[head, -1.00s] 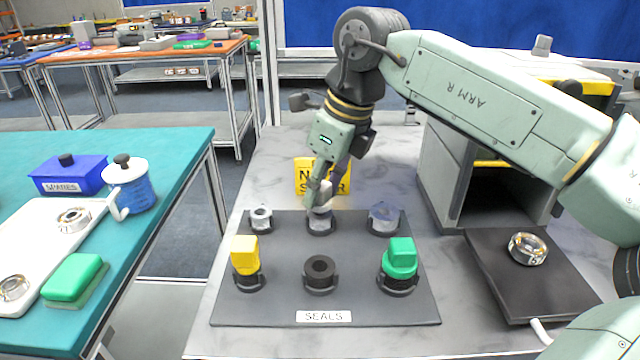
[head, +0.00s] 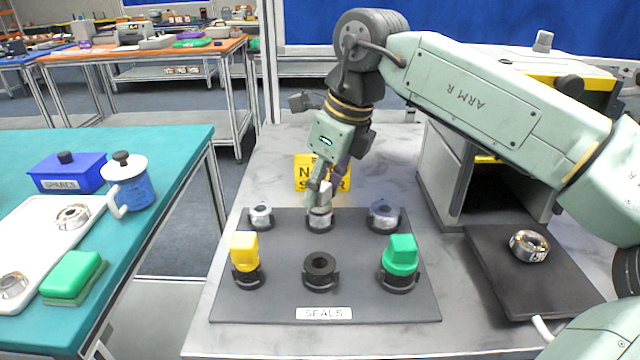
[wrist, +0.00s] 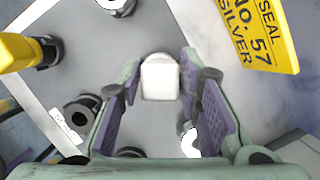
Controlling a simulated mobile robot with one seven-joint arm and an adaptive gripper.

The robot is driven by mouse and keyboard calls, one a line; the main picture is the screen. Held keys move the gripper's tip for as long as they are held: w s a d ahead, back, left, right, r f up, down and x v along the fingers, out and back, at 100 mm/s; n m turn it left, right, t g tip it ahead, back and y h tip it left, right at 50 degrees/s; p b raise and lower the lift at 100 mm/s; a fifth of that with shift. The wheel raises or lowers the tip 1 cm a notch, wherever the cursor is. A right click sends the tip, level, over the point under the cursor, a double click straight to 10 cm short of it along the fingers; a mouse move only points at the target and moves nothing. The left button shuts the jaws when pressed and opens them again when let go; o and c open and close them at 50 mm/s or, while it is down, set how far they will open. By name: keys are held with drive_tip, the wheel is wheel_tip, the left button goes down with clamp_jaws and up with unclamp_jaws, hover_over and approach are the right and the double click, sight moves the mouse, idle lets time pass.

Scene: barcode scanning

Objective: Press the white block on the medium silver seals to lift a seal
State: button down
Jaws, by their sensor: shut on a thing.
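The white block (wrist: 160,79) is between the fingers of my gripper (wrist: 160,90) in the wrist view, and the gripper is shut on it. In the head view my gripper (head: 320,188) points down over the back middle holder of the seals mat (head: 285,312). The white block (head: 325,190) is upright there, directly above the medium silver seals (head: 320,217) and seemingly touching them; the exact contact cannot be told. Silver seals also sit in the back left holder (head: 260,215) and the back right holder (head: 384,214).
A yellow block (head: 245,250) and a green block (head: 402,254) stand in front holders, with an empty dark holder (head: 320,268) between. A yellow sign (head: 308,172) stands behind. A black pad with a metal ring (head: 529,246) is right. The teal table (head: 175,175) is left.

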drive_tip(key=shift+f+b, duration=0.3)
drive_tip(key=shift+f, duration=0.2)
idle(1.2)
drive_tip(key=shift+r+p, duration=2.75)
drive_tip(key=shift+r, duration=0.9)
